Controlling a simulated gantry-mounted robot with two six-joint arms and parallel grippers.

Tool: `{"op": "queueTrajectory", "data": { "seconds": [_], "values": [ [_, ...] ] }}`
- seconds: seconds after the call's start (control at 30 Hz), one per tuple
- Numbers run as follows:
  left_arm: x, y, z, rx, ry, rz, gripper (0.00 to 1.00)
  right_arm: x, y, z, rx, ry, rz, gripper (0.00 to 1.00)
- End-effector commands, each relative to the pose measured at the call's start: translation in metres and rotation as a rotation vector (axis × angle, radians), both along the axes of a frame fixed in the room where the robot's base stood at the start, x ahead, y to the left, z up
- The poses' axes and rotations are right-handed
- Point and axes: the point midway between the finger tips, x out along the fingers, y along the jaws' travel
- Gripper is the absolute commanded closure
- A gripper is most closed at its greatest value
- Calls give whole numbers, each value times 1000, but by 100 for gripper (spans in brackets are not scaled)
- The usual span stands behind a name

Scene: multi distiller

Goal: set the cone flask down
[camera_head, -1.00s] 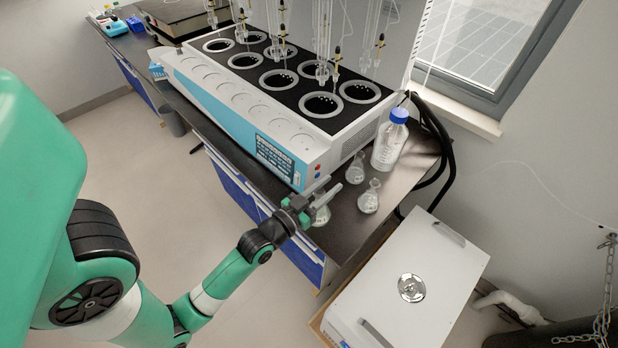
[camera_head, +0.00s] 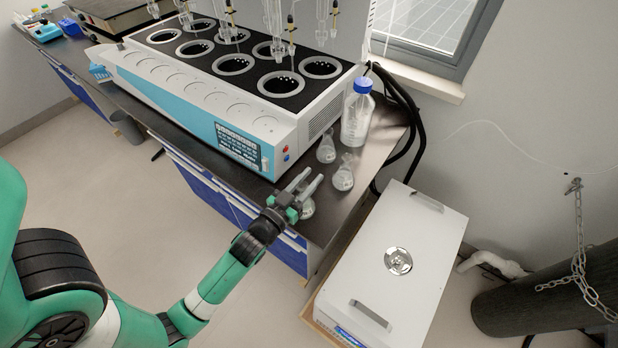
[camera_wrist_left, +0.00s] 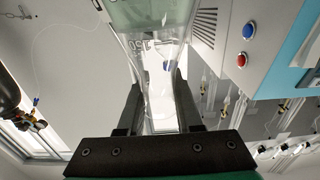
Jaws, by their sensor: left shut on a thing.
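My left gripper (camera_head: 306,184) reaches over the front right of the dark bench (camera_head: 378,150). It is shut on a clear cone flask (camera_head: 307,208), partly hidden below its fingers. In the left wrist view the flask (camera_wrist_left: 158,62) appears upside down, its graduation marks showing and its narrow part between the two dark fingers (camera_wrist_left: 158,108). A pale green-grey tint shows in its wide part. Whether its base touches the bench is hard to tell. My right gripper is not in view.
Two other small flasks (camera_head: 326,150) (camera_head: 343,176) and a blue-capped bottle (camera_head: 357,112) stand behind and right of the gripper. The distiller (camera_head: 215,95) fills the bench to the left. A white lidded box (camera_head: 398,225) stands below the bench's right end.

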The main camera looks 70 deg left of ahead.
Motion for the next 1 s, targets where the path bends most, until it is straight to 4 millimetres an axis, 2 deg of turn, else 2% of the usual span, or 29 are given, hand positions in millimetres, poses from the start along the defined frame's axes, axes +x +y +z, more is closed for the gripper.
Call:
{"op": "queueTrajectory", "data": {
  "seconds": [0.13,0.17,0.3,0.67,0.77,1.0],
  "values": [
    [0,0,-4,1,-2,0,100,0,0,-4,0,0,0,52],
    [0,0,-3,0,0,0,61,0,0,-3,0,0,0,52],
    [0,0,-3,0,0,0,36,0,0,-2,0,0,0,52],
    [-1,-1,2,-1,1,0,36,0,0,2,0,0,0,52],
    [-14,-9,-1,-1,3,-1,36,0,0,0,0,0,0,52],
    [-64,-39,-5,0,5,-2,36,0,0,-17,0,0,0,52]
  ]
}}
